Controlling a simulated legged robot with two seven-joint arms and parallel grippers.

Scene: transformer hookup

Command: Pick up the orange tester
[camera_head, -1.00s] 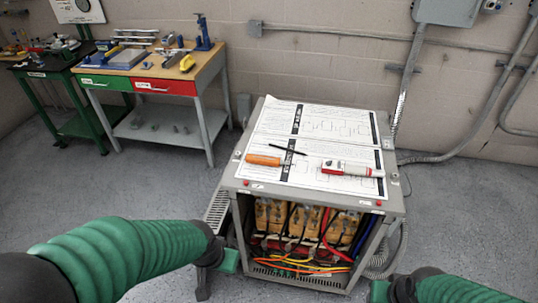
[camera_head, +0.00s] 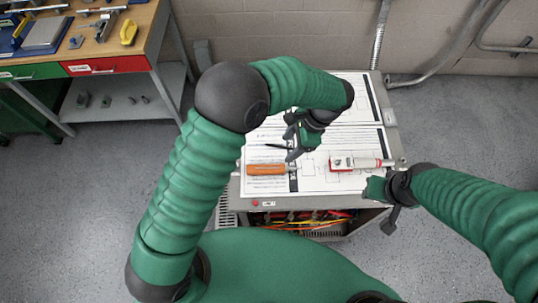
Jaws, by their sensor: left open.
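The orange tester (camera_head: 266,169) lies on its side on the paper sheets on top of the transformer cabinet (camera_head: 310,201), near its front left. My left gripper (camera_head: 291,147) is open and empty above the sheets, just behind and right of the orange tester. It appears apart from the tester. My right gripper (camera_head: 380,206) is at the cabinet's front right corner with its fingers apart and nothing between them.
A white and red device (camera_head: 360,163) lies to the right of the tester. A dark pen (camera_head: 270,146) lies behind the tester, partly near my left gripper. A workbench (camera_head: 152,38) with tools stands at the upper left. Wires show in the cabinet's open front.

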